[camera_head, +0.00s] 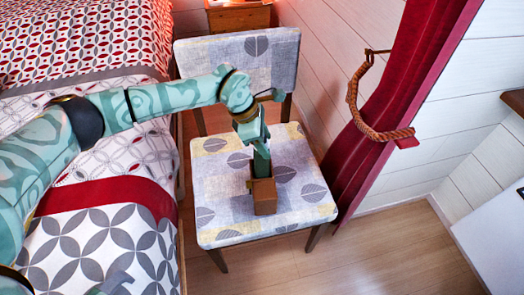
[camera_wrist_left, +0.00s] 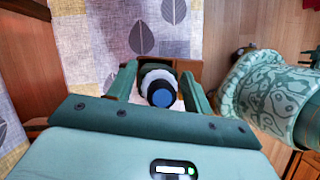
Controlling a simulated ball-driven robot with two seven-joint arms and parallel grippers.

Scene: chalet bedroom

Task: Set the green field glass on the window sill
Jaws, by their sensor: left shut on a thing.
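My left gripper (camera_head: 261,165) reaches down over the chair seat, its fingers at the top of a small brown open-topped box (camera_head: 264,196) standing on the seat. In the left wrist view the fingers (camera_wrist_left: 160,88) are shut on an upright field glass (camera_wrist_left: 160,92). It shows end-on, with a blue lens, a dark eyepiece and a pale ring; its lower body is hidden. The box rim (camera_wrist_left: 186,66) shows behind it, so the glass appears to be still within the box. A brown ledge (camera_head: 514,101) at the right edge may be the window sill; only its corner shows. My right gripper is not seen.
The padded chair (camera_head: 222,224) stands beside a bed (camera_head: 95,235) on the left. A red curtain (camera_head: 398,90) with a rope tie (camera_head: 357,104) hangs to the right. A white surface (camera_head: 495,240) fills the lower right corner. The floor (camera_head: 390,250) between is clear.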

